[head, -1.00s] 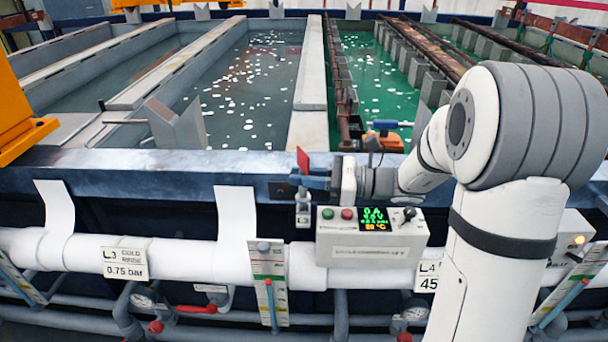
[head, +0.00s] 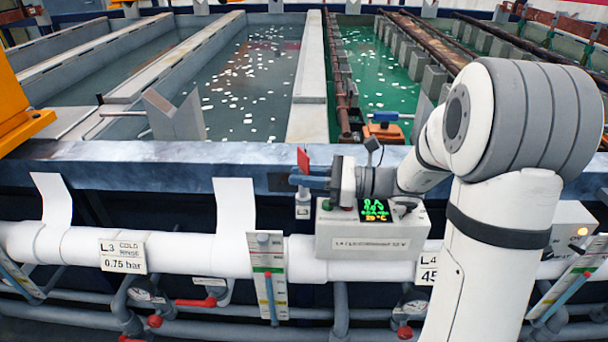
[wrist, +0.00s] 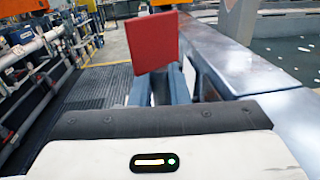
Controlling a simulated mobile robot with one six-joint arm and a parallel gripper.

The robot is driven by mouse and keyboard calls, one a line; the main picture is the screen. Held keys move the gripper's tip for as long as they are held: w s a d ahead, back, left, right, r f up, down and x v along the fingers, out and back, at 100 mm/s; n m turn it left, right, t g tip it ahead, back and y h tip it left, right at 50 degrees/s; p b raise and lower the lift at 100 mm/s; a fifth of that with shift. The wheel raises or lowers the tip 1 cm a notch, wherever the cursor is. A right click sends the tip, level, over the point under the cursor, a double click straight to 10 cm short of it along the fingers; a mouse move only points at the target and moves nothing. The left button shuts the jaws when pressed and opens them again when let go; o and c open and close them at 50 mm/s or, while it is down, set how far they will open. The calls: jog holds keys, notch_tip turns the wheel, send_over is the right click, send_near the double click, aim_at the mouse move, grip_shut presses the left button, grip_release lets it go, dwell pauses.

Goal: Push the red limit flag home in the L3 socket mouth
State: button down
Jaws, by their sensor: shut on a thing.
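The red limit flag (head: 303,160) is a small red plate standing upright at my gripper's tips. In the wrist view the flag (wrist: 153,42) is large, upright and slightly tilted. My gripper (head: 312,181) has blue fingers and is shut on the flag's lower part. The fingers also show in the wrist view (wrist: 165,90). A small pale fitting with a tag (head: 303,211), which looks like the L3 socket's, is directly below the fingers. The socket mouth and the flag's lower end are hidden by the fingers, so I cannot tell how deep the flag sits.
A grey control box (head: 372,229) with a green display is close to the right of the fitting. A white pipe (head: 190,247) with the L3 cold rinse plate (head: 122,256) runs below the steel tank rim (head: 130,165). Open tanks lie behind the rim.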

jog(key=c, duration=1.3)
grip_release()
jog(key=d, duration=0.2)
jog(key=s+d, duration=0.1)
jog(key=d, duration=0.4)
jog(key=shift+s+d, duration=0.15)
jog(key=shift+d, duration=0.15)
